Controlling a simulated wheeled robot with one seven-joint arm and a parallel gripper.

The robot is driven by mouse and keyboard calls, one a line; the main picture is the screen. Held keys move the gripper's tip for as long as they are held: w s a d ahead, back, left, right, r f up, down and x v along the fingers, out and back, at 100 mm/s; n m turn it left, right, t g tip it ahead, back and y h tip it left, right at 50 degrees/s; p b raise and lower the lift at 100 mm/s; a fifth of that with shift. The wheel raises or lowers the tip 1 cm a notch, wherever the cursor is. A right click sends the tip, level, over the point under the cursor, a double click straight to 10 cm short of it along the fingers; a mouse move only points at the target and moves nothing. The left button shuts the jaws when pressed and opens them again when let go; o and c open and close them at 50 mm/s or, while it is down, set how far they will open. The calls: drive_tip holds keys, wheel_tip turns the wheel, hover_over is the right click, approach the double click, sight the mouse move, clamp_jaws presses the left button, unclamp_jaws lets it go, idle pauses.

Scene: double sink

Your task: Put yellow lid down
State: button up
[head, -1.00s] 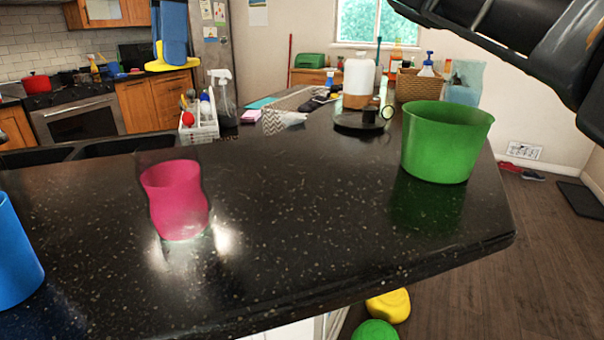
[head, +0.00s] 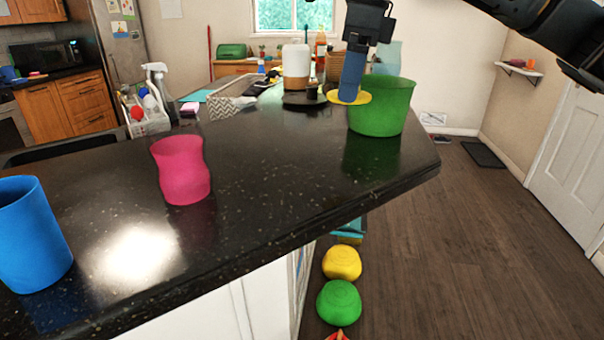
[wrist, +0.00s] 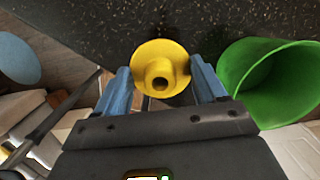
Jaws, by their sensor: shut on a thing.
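The yellow lid (head: 349,98) is a flat round disc held in the air at the fingertips of my gripper (head: 349,90). In the head view it overlaps the left rim of the green pot (head: 380,112); I cannot tell whether they touch. In the wrist view the lid (wrist: 178,60) shows its round knob between the two blue fingers of my gripper (wrist: 160,84). My gripper is shut on the lid, pointing down over the dark counter (wrist: 130,25). The green pot (wrist: 235,70) stands just to the right of the lid there, open at the top.
A pink cup (head: 182,172) and a blue cup (head: 32,240) stand on the dark counter. A soap dispenser (head: 297,65) and a spray bottle (head: 157,85) are farther back. The counter's middle (head: 270,150) is clear. Yellow (head: 342,263) and green (head: 338,303) rounded objects sit below its edge.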

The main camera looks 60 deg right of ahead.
drive_tip(key=p, duration=0.2)
hover_over(296, 178)
drive_tip(key=f, duration=0.6)
drive_tip(key=shift+s+d+f, duration=0.15)
drive_tip(key=shift+s+f, duration=0.1)
drive_tip(key=shift+f+p, duration=0.6)
drive_tip(key=shift+f, duration=1.45)
drive_tip(key=shift+f, duration=0.15)
drive_tip(key=o, duration=1)
drive_tip(key=r, duration=0.4)
drive_tip(key=s+r+b, duration=0.1)
drive_tip(key=r, duration=0.7)
drive_tip(key=shift+s+d+r+b, duration=0.1)
drive_tip(key=shift+s+d+b, duration=0.2)
drive_tip(key=shift+s+b, duration=0.1)
